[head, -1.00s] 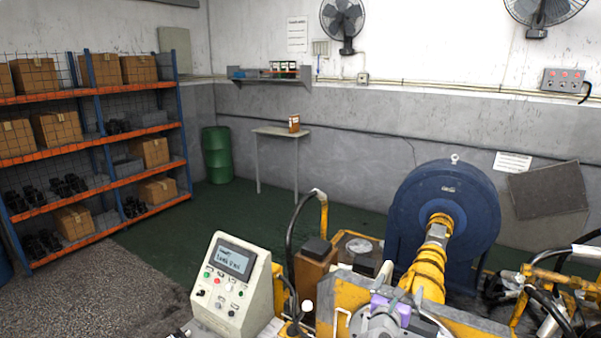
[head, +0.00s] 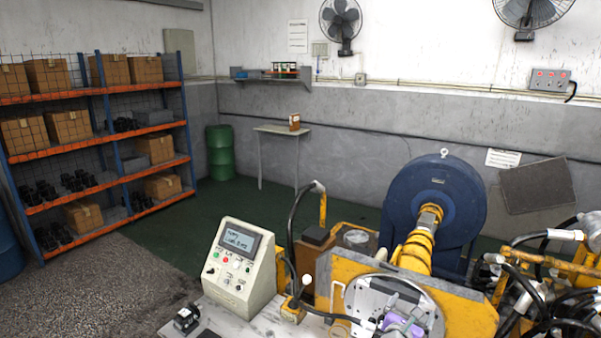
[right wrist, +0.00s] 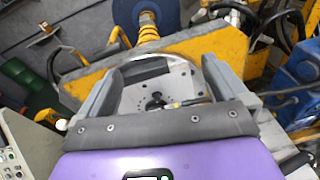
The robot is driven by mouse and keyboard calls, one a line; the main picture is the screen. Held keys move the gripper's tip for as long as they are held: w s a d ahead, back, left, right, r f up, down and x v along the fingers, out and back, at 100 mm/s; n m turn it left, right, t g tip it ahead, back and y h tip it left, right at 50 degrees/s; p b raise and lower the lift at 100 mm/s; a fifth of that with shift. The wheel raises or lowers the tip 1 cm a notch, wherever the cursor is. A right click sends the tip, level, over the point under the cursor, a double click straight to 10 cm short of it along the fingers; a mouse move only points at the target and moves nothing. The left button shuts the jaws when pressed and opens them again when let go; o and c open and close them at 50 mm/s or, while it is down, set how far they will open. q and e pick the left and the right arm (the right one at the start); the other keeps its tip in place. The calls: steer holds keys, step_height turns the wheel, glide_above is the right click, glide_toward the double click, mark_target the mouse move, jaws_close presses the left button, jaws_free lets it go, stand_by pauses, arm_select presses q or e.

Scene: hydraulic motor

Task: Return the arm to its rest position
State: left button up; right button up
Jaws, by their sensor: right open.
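My right gripper (head: 398,322) shows as a purple and grey shape at the bottom of the head view, in front of a round metal mounting plate (head: 372,293). In the right wrist view the gripper (right wrist: 158,75) has its two grey fingers spread apart. Nothing is between them except the view of the plate (right wrist: 180,88) beyond, which has a dark hole in its middle. Whether the fingers touch the plate cannot be told. My left gripper is not in view.
A yellow test stand (head: 465,310) carries the plate, with a blue housing (head: 435,200) behind. A control box (head: 240,265) stands left. A small black part (head: 186,319) lies on the bench. Black hoses (head: 530,310) crowd the right. Shelves (head: 95,145) stand far left.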

steer(key=s+d+f+m+g+y, duration=0.1)
steer(key=s+d+f+m+g, duration=0.3)
steer(key=f, duration=0.5)
steer(key=s+d+f+m+g, duration=0.1)
steer(key=s+d+f+m, duration=0.2)
steer(key=s+f, duration=0.5)
steer(key=s+a+f+m+g+y, duration=0.2)
steer(key=s+f+m, duration=0.25)
steer(key=f, duration=0.35)
steer(key=s+a+f+m+g+y, duration=0.1)
steer(key=s+a+f+m+g, duration=0.2)
steer(key=s+f, duration=0.35)
steer(key=s+a+f+m+g+y, duration=0.2)
steer(key=s+a+f+m+y, duration=0.35)
steer(key=s+a+m, duration=0.35)
steer(key=s+a+r+m+y, duration=0.2)
steer(key=s+a+m, duration=0.1)
steer(key=a, duration=0.4)
steer(key=s+a+r+m+y, duration=0.2)
steer(key=a+r+m, duration=0.1)
steer(key=a, duration=0.3)
arm_select(q)
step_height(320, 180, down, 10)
steer(key=b, duration=1)
arm_select(e)
step_height(320, 180, down, 10)
steer(key=shift+s+a+g, duration=0.15)
steer(key=shift+a+g, duration=0.15)
steer(key=shift+a, duration=0.1)
